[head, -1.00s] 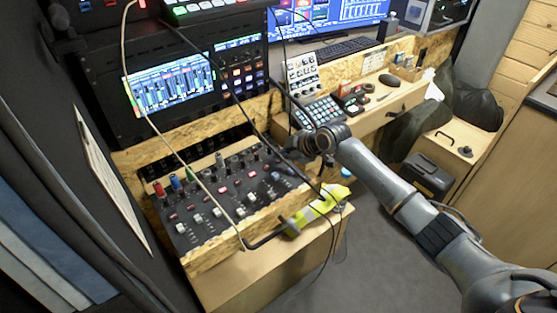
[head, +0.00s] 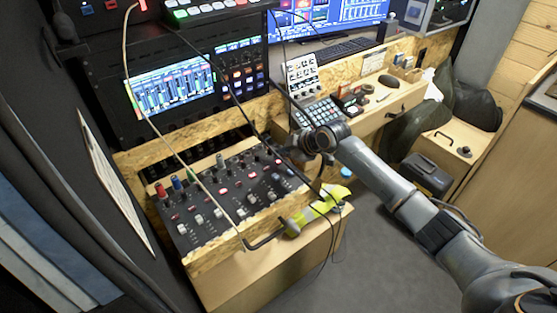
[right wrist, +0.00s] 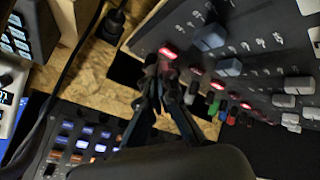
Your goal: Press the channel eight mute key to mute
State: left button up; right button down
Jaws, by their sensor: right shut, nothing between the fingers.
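The black mixer (head: 215,222) lies in a chipboard frame at the lower left in the head view, with faders and rows of small keys. In the right wrist view, several keys in a row on it glow red. One lit red key (right wrist: 169,53) at the near end of that row is right by my fingertips. I cannot read its channel label. My right gripper (head: 291,156) is over the mixer's right end in the head view. In the right wrist view its fingers (right wrist: 158,66) are shut and empty. Contact with the key cannot be told. My left gripper is out of view.
Cables hang across the mixer. A rack screen (head: 172,86) stands behind it. A keypad (head: 318,112) and a white control panel (head: 301,74) are beyond my gripper. A yellow-green item (head: 318,208) lies by the mixer's right edge.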

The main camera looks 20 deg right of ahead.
jog(key=shift+r, duration=0.1)
notch_tip(320, 180, up, 6)
jog(key=p, duration=0.5)
